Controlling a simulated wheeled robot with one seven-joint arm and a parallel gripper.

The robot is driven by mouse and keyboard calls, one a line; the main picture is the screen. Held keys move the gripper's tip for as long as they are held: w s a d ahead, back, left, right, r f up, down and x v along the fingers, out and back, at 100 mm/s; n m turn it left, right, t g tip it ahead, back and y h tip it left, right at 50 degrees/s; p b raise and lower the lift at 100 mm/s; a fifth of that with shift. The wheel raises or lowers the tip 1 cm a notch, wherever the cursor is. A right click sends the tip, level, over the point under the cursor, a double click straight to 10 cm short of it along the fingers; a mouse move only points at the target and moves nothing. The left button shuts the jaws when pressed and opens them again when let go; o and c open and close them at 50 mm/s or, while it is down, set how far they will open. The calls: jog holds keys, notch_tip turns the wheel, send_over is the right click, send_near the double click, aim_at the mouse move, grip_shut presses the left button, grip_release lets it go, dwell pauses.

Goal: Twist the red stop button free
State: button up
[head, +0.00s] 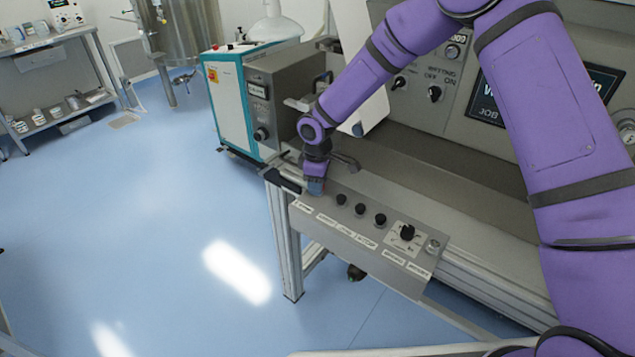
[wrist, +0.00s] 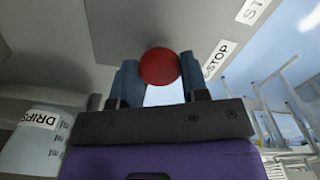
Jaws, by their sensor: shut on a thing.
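The red stop button (wrist: 159,66) is round and sits on the grey panel, beside a label reading "STOP" (wrist: 217,57). My gripper (wrist: 157,80) has one blue finger on each side of the button and is shut on it in the wrist view. In the head view my gripper (head: 316,186) points down at the left end of the sloped control panel (head: 338,228). The button is hidden behind my gripper in that view.
Several black knobs (head: 360,209) stand along the panel to the right of my gripper, with a larger rotary switch (head: 407,232) beyond. A grey box with a teal side (head: 226,105) stands behind left. A cup labelled "DRIPS" (wrist: 36,140) is at the wrist view's lower left. Blue floor (head: 160,240) is open at left.

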jog(key=shift+m, duration=1.3)
jog(key=o, duration=0.9)
jog(key=shift+r, duration=0.1)
notch_tip(320, 180, up, 11)
jog(key=shift+f, duration=0.2)
